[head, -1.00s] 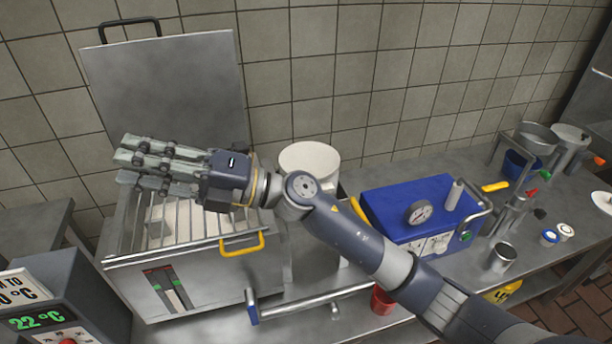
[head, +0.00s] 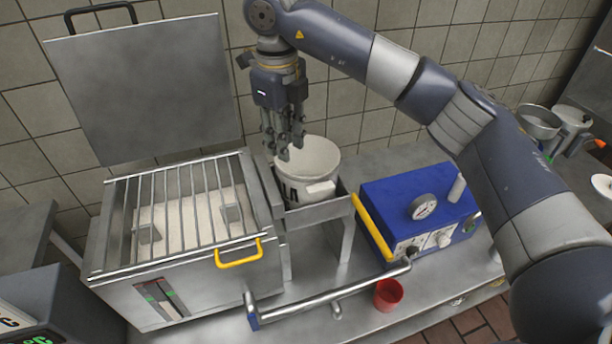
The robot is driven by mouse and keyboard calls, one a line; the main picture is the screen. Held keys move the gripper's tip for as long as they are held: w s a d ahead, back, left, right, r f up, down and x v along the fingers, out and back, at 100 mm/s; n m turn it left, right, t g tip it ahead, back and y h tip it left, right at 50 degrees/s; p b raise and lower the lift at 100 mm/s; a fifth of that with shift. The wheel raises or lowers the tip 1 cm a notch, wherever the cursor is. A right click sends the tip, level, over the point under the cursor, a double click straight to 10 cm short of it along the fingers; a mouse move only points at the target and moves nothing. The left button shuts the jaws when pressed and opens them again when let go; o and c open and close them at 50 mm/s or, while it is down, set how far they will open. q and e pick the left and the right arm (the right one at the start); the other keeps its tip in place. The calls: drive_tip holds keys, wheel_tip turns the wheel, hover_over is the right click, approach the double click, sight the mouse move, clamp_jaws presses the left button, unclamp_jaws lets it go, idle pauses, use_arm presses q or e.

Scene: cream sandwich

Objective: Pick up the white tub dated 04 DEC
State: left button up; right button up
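My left gripper is not in view.
The steel unit (head: 190,290) has a barred top with white contents, a raised lid (head: 145,85) and a yellow handle (head: 238,254). A blue box with a gauge (head: 410,190) stands right of the tub. A red cup (head: 388,293) and a metal rail (head: 335,295) are in front.

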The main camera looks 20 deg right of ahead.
sight(289, 173)
drive_tip(key=f+p, duration=0.1)
drive_tip(key=f, duration=0.2)
drive_tip(key=f+p, duration=0.1)
drive_tip(key=f, duration=0.2)
drive_tip(key=f+p, duration=0.2)
drive_tip(key=shift+d+f, duration=0.35)
drive_tip(key=shift+f, duration=0.05)
drive_tip(key=shift+w+f, duration=0.15)
drive_tip(key=shift+f, duration=0.2)
clamp_jaws()
